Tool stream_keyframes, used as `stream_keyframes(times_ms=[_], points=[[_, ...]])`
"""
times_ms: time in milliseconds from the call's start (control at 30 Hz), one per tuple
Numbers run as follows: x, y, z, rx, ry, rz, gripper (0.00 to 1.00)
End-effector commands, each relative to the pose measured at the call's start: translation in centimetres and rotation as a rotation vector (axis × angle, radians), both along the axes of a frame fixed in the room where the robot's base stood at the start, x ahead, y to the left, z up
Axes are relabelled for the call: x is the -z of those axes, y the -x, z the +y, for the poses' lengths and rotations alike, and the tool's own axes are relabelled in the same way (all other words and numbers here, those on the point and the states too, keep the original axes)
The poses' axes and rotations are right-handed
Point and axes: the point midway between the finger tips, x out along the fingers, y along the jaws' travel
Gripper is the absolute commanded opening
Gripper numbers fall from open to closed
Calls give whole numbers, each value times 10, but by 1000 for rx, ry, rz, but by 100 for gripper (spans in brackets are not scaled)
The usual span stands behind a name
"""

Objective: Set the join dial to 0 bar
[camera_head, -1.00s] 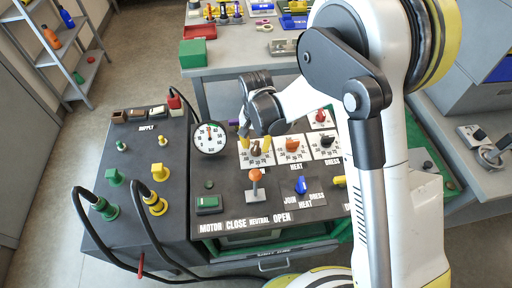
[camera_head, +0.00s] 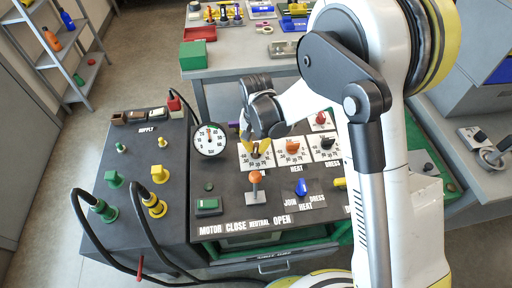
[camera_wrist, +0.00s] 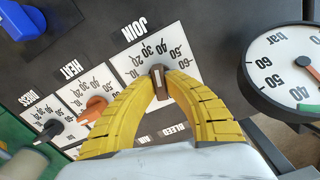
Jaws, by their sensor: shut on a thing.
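The join dial's brown knob (camera_wrist: 158,80) sits on a white scale plate (camera_wrist: 134,63) marked with numbers, beside the word JOIN in the wrist view. My gripper (camera_wrist: 157,74) has its two yellow fingers closed around the knob from both sides. A light stripe shows along the knob's top, but the fingers hide part of the scale, so I cannot tell the exact setting. In the head view my gripper (camera_head: 257,152) is over the join plate (camera_head: 245,162) and covers the knob.
The orange heat dial (camera_head: 292,146) and black dress dial (camera_head: 327,143) stand close to the right. A red knob (camera_head: 320,118) is behind them. A round bar gauge (camera_head: 209,140) stands close on the left. An orange-topped lever (camera_head: 255,178) and blue selector (camera_head: 301,187) stand in front.

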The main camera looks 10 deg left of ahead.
Motion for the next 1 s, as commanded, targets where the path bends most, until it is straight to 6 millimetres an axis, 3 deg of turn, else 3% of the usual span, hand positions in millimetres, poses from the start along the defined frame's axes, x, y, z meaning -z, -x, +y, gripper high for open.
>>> stream_keyframes(times_ms=[1000], points=[[1, 0, 0, -924, 0, 1, 0]])
